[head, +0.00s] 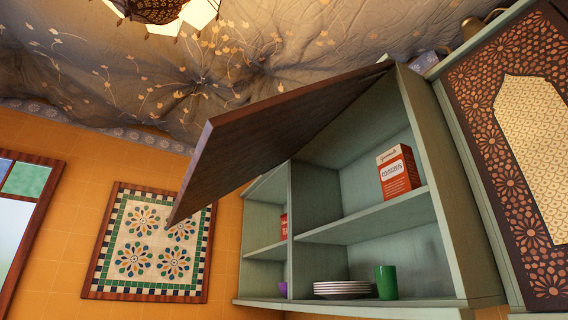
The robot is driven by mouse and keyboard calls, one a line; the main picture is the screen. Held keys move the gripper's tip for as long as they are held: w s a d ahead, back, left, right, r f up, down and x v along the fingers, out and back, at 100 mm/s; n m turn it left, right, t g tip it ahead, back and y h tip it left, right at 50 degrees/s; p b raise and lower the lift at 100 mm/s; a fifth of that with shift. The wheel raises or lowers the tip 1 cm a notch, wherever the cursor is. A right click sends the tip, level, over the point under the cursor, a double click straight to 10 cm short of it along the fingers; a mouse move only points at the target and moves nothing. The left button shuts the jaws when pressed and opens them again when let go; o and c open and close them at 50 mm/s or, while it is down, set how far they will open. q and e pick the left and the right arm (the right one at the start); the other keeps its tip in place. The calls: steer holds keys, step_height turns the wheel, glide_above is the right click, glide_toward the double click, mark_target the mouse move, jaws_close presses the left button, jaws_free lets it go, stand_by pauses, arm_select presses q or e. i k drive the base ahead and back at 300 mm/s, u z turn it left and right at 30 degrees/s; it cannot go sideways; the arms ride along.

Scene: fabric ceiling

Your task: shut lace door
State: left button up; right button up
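A dark brown wooden door (265,130) stands open on a pale green wall cabinet (445,220). It appears to join the cabinet along the top and juts out up and to the left, tilted. I see its plain dark face; any lace pattern on its other face is hidden. The cabinet front below it is open, showing its shelves. Neither of my grippers is in view.
A red and white box (397,171) stands on the upper shelf. White plates (342,289) and a green cup (386,282) sit on the lower one. A patterned panel (520,150) is at right. Draped fabric (270,50) hangs above.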

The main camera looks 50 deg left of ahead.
mark_target(234, 147)
steer(key=z, duration=0.6)
steer(key=k, duration=1.1)
steer(key=u, duration=1.75)
steer(key=i, duration=0.5)
steer(key=z, duration=0.05)
